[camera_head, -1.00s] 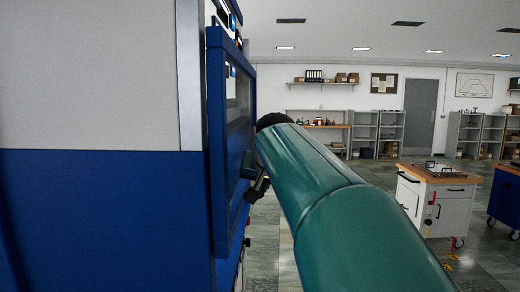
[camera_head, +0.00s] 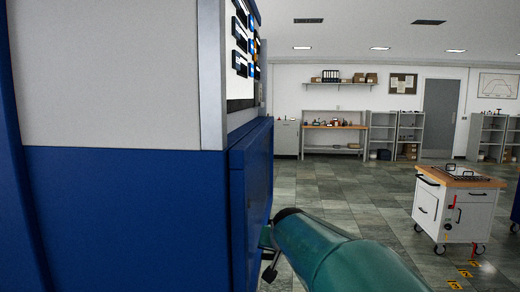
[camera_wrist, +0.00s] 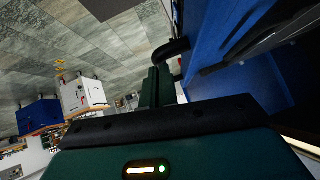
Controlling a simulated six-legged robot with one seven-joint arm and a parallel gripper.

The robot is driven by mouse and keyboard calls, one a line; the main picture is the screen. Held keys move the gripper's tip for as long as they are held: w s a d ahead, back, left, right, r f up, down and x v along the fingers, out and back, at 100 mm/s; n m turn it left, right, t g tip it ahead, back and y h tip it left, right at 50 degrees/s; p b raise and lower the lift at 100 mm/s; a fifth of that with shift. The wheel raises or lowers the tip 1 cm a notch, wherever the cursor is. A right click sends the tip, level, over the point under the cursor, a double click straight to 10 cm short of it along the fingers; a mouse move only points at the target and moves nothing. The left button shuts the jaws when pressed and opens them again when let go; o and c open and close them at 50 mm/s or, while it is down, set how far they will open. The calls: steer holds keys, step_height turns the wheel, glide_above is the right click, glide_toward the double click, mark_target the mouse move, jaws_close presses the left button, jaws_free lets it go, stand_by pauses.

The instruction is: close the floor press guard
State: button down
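The floor press (camera_head: 110,210), grey above and blue below, fills the left of the head view. Its blue guard (camera_head: 250,185) hangs on its front face, seen nearly edge-on, below the control panel. The guard's lower edge is out of frame. My gripper (camera_head: 268,255) is at the guard's front, partly hidden by my green arm. In the wrist view, my gripper's fingers (camera_wrist: 158,72) are close together, with their tips at the black guard handle (camera_wrist: 172,48). They look shut on it. The blue guard (camera_wrist: 222,40) is to the right there.
The control panel (camera_head: 242,50) has blue and orange parts. A white wheeled cabinet with a wooden top (camera_head: 460,178) stands at the right. A workbench (camera_head: 333,127) and shelves (camera_head: 382,135) line the back wall. The tiled floor (camera_head: 345,185) between is clear.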

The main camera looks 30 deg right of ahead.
steer(key=shift+s+a+f, duration=0.1)
steer(key=shift+f, duration=0.45)
steer(key=s+a+r, duration=0.2)
steer(key=s+r, duration=0.4)
steer(key=r, duration=0.6)
steer(key=shift+s+a, duration=0.25)
steer(key=shift+s, duration=0.15)
